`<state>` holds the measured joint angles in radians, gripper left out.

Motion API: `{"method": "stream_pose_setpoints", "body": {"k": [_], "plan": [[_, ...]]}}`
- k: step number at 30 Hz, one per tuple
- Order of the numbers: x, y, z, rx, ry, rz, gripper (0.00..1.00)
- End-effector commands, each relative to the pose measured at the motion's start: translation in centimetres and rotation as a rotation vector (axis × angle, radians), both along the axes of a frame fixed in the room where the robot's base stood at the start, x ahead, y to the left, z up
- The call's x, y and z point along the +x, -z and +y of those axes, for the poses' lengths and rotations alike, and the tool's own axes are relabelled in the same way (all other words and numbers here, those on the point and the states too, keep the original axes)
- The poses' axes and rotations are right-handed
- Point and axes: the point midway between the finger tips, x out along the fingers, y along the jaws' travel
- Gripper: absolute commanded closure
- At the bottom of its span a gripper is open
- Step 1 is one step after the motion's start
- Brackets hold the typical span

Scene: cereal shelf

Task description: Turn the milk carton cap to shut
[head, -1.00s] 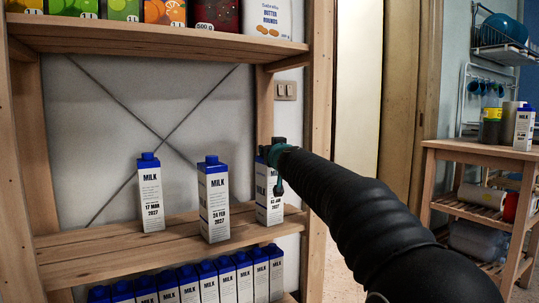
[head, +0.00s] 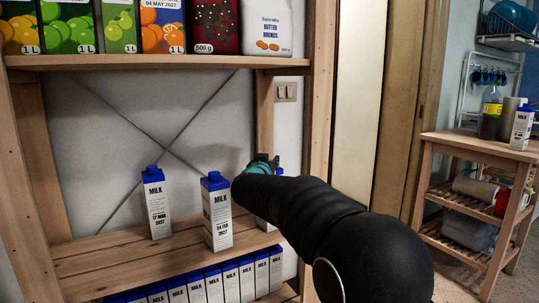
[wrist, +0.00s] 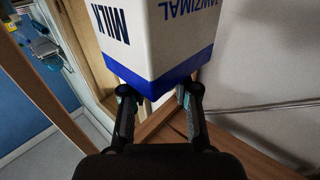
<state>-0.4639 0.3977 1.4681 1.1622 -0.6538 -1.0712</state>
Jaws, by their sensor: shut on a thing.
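Three white milk cartons with blue tops stand upright on the middle shelf. The left (head: 157,205) and middle (head: 217,213) ones show fully, with caps on top. The right carton (head: 279,171) is mostly hidden behind my arm. My gripper (head: 262,162) is at its top. In the wrist view, where the lettering is upside down, the carton (wrist: 165,35) fills the upper middle, its blue band towards my gripper (wrist: 157,92). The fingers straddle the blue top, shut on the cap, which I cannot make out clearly. How far the cap is turned is not visible.
Juice cartons and packs (head: 160,25) line the shelf above. More milk cartons (head: 215,285) fill the shelf below. A wooden post (head: 318,100) stands close right of my gripper. A wooden trolley (head: 470,145) with bottles and another milk carton is at the far right.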

Motion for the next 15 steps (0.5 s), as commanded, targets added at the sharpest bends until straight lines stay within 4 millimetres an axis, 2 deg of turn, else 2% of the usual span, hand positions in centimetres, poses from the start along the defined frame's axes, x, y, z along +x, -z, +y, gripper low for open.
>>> {"method": "stream_pose_setpoints", "body": {"k": [14,15], "plan": [[-0.01,0.21,-0.02,-0.002,0.012,0.003,1.00],[-0.01,0.21,-0.02,-0.002,0.012,0.003,0.68]]}}
